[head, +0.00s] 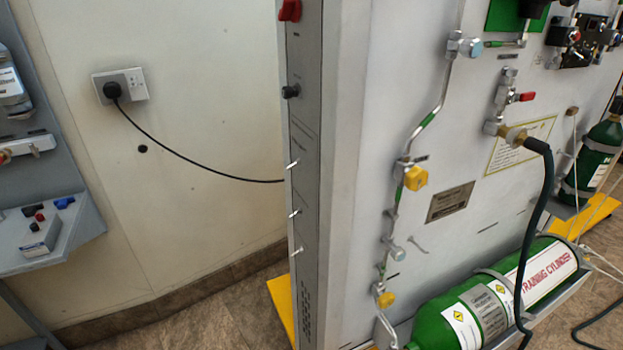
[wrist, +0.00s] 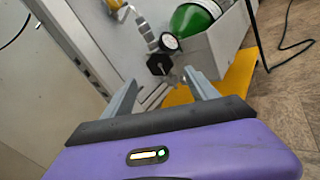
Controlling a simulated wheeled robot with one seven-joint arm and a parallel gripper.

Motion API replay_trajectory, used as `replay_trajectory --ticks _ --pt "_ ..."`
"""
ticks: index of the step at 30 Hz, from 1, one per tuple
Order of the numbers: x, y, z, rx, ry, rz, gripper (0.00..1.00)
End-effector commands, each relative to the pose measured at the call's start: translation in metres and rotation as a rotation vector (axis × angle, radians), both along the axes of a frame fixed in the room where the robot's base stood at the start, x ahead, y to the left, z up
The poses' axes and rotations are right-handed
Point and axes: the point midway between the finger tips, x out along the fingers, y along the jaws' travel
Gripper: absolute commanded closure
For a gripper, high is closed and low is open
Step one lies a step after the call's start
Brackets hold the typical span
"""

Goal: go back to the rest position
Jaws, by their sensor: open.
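My gripper (wrist: 161,98) shows in the wrist view with its two grey fingers spread apart and nothing between them. Beyond the fingers are a round gauge (wrist: 169,41) and a black knob (wrist: 159,64) on the pipework, close to the green cylinder's end (wrist: 194,17). I cannot tell the exact gap between the fingertips and these parts. My gripper is not in the head view. The grey trainer panel (head: 440,130) stands at the centre and right of the head view, with yellow knobs (head: 415,178) on its pipe.
A green training cylinder (head: 450,318) lies in a cradle low on the panel. A dark hose (head: 546,195) hangs from the panel. A black cable (head: 190,160) runs from a wall socket (head: 120,86) to the panel's side. Another unit (head: 40,215) stands at left. Some tiled floor (head: 180,325) is bare between them.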

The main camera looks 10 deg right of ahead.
Motion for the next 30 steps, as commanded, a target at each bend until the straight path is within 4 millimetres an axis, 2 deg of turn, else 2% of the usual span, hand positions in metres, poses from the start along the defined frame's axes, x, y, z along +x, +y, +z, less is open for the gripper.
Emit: replay_trajectory --ticks 4,7,11,13,15,17,19,23,27,30 --pt "0.01 0.017 -0.021 0.18 0.034 0.056 0.33" --pt "0.015 0.036 -0.039 0.459 0.078 0.083 0.33" --pt "-0.007 0.053 -0.061 0.882 0.138 0.071 0.33" --pt "-0.025 0.062 -0.062 1.117 0.153 0.051 0.33" --pt "-0.043 0.068 -0.054 1.359 0.147 0.021 0.33" --pt "-0.06 0.072 -0.039 1.569 0.126 -0.005 0.33" --pt "-0.076 0.073 -0.012 1.803 0.081 -0.035 0.33" --pt "-0.1 0.063 0.053 2.181 -0.05 -0.074 0.33" --pt "-0.123 0.036 0.13 2.498 -0.238 -0.095 0.33" --pt "-0.138 0.012 0.181 2.655 -0.38 -0.1 0.33"
